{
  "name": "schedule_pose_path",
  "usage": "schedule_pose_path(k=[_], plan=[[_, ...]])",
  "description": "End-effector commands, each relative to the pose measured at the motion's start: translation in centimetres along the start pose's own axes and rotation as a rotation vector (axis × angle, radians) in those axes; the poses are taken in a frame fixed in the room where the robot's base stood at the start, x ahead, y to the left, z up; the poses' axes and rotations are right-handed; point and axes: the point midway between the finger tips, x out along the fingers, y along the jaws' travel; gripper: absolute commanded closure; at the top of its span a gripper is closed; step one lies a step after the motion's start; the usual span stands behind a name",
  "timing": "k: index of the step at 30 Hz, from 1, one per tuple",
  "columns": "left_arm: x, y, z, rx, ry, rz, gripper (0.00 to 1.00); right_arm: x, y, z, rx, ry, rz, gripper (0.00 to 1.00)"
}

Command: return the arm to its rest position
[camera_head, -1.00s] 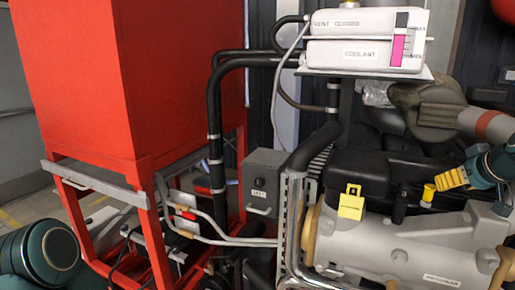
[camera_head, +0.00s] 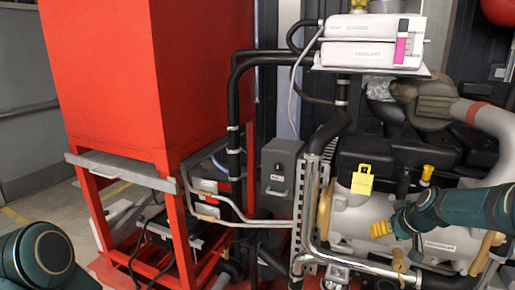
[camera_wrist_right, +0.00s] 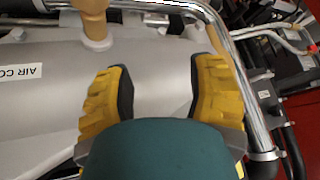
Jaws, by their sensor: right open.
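My right gripper (camera_head: 382,229) has yellow fingers on a teal arm and reaches in from the right in the head view, in front of the grey engine cylinder (camera_head: 350,215). In the right wrist view the gripper (camera_wrist_right: 160,85) is open, its two yellow fingers spread apart with nothing between them. The grey cylinder (camera_wrist_right: 150,70) lies beyond the fingertips. Part of my left arm (camera_head: 38,258) shows at the lower left of the head view; its gripper is out of view.
A red cabinet on a red frame (camera_head: 110,80) stands at the left. A white coolant tank (camera_head: 372,52) sits above the engine. A grey box (camera_head: 280,168), a yellow tag (camera_head: 362,182) and a chrome pipe (camera_head: 360,265) are near the arm. A pipe (camera_wrist_right: 238,70) passes right of the fingers.

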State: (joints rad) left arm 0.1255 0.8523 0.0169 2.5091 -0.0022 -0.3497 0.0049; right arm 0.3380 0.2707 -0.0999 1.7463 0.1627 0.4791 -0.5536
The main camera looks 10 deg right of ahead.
Motion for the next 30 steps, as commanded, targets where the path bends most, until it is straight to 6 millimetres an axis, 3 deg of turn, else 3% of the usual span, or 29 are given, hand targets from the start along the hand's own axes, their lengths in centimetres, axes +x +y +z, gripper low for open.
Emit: schedule_pose_path(k=[1, 6, 12, 16, 21, 25, 30], plan=[[0.0, 0.0, 0.0, -0.001, -0.001, 0.0, 0.53, 2.8, -2.0, 2.1, 0.007, -0.039, -0.019, 0.44], [-0.1, -0.1, 0.1, -0.003, -0.001, -0.002, 0.53, 9.8, -7.8, 9.5, 0.044, -0.143, -0.058, 0.44], [-0.1, -0.1, 0.1, -0.002, -0.001, -0.001, 0.53, 14.9, -15.2, 20.2, 0.079, -0.271, -0.105, 0.44], [-0.1, -0.1, 0.1, -0.002, -0.001, -0.001, 0.53, 15.9, -19.6, 27.7, 0.098, -0.355, -0.136, 0.44], [-0.1, -0.1, 0.1, -0.003, -0.001, -0.001, 0.53, 15.0, -23.8, 35.8, 0.12, -0.446, -0.17, 0.44], [-0.1, -0.1, 0.1, -0.003, -0.001, -0.001, 0.53, 14.0, -25.4, 39.2, 0.133, -0.485, -0.185, 0.44], [-0.1, -0.1, 0.1, -0.003, -0.001, -0.001, 0.53, 13.5, -26.0, 40.5, 0.141, -0.498, -0.191, 0.44]])
